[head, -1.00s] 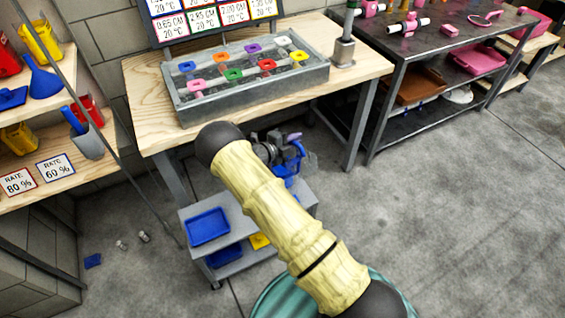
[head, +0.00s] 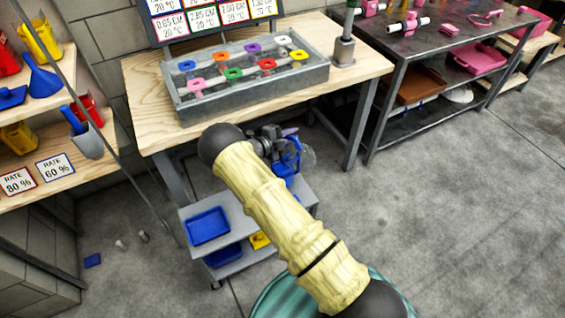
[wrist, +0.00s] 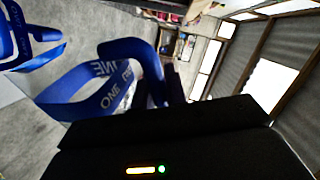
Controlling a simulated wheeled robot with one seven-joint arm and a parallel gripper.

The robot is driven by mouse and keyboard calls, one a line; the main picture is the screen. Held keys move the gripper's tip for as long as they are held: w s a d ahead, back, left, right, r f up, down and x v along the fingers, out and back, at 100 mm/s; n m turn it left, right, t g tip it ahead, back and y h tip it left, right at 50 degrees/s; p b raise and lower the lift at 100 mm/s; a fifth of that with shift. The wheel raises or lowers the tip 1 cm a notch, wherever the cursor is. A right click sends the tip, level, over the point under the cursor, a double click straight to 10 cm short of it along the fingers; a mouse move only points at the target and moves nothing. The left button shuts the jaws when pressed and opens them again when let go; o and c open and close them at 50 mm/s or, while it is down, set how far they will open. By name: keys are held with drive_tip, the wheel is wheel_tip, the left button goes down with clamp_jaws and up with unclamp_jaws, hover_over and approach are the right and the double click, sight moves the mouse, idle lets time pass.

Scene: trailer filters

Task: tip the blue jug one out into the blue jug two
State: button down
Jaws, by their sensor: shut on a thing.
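Blue jug one (wrist: 85,95), with a blue band lettered ONE, a blue handle and a clear body, is held tilted. In the head view jug one (head: 292,158) is above the grey cart. My gripper (head: 272,145) is shut on its handle; in the wrist view the dark fingers (wrist: 175,85) are beside the handle. A second blue banded jug (wrist: 22,38), likely blue jug two, is cut off at the wrist view's left edge. In the head view, blue just below jug one is likely jug two, mostly hidden. The contents cannot be made out.
The grey cart (head: 240,235) carries a blue tray (head: 207,226). A wooden bench (head: 150,110) with a grey box of coloured-handled items (head: 245,88) stands behind. My arm hides part of the cart. Bare floor (head: 440,230) lies to the right.

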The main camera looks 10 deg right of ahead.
drive_tip(key=shift+w+a, duration=0.25)
drive_tip(key=shift+w+a+n+b, duration=0.35)
drive_tip(key=shift+w+n+b, duration=0.15)
drive_tip(key=shift+w+n, duration=0.25)
drive_tip(key=shift+w+a+f+n+g+h+b, duration=0.25)
drive_tip(key=shift+w+a+n+g+h+b, duration=0.15)
drive_tip(key=shift+w+a+n+b, duration=0.45)
idle(1.2)
drive_tip(key=shift+d, duration=0.2)
drive_tip(key=s+d+m+p, duration=0.1)
drive_tip(key=s+d+r+m+p, duration=0.1)
drive_tip(key=s, duration=0.1)
drive_tip(key=shift+t+y+p, duration=0.3)
drive_tip(key=shift+p, duration=0.1)
drive_tip(key=shift+s+d+f+m, duration=0.1)
drive_tip(key=shift+s+f+m, duration=0.1)
drive_tip(key=shift+m, duration=0.2)
drive_tip(key=shift+w, duration=0.1)
